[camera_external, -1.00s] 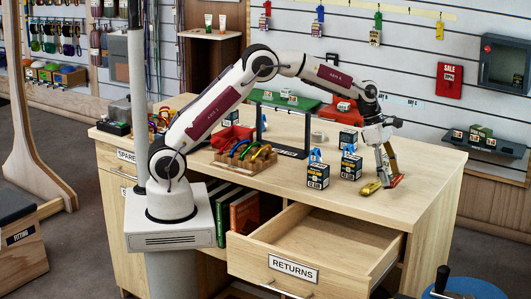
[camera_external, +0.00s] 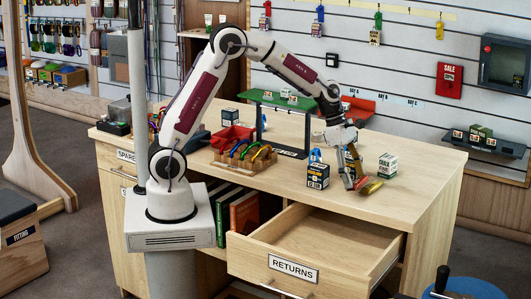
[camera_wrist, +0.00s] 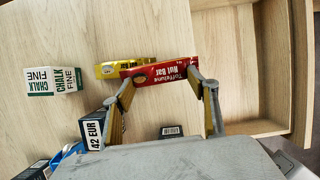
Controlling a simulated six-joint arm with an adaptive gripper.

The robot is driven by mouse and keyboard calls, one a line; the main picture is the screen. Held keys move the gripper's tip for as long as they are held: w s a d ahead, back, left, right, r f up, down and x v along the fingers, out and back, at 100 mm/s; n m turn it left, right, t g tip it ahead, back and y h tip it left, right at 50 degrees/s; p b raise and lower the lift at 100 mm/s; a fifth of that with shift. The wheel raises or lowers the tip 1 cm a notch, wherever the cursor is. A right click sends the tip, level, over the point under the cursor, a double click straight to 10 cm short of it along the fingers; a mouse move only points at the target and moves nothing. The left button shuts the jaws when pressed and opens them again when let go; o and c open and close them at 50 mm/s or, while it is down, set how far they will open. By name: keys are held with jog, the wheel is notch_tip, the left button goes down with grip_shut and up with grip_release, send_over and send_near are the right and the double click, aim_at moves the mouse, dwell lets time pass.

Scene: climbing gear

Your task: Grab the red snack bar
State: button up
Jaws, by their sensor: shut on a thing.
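The red snack bar (camera_wrist: 160,73), labelled Nut Bar, spans between the two fingertips of my gripper (camera_wrist: 160,82) in the wrist view. My gripper is shut on it, one finger at each end. In the external view my gripper (camera_external: 355,184) points down over the front right of the desk, with the red bar showing small at its tips (camera_external: 361,183). I cannot tell whether the bar touches the desk. A yellow bar (camera_wrist: 115,70) lies beside and partly behind the red one; it also shows just right of my fingertips in the external view (camera_external: 373,187).
A white and green chalk box (camera_wrist: 55,81) stands nearby on the desk (camera_external: 420,165). A dark headlamp box (camera_external: 318,176) is left of my gripper. The open returns drawer (camera_external: 290,265) is below the desk's front edge. The right of the desktop is clear.

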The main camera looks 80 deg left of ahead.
jog(key=shift+s+a, duration=0.15)
jog(key=shift+s, duration=1.05)
jog(key=shift+s+a, duration=0.1)
jog(key=shift+s, duration=1.05)
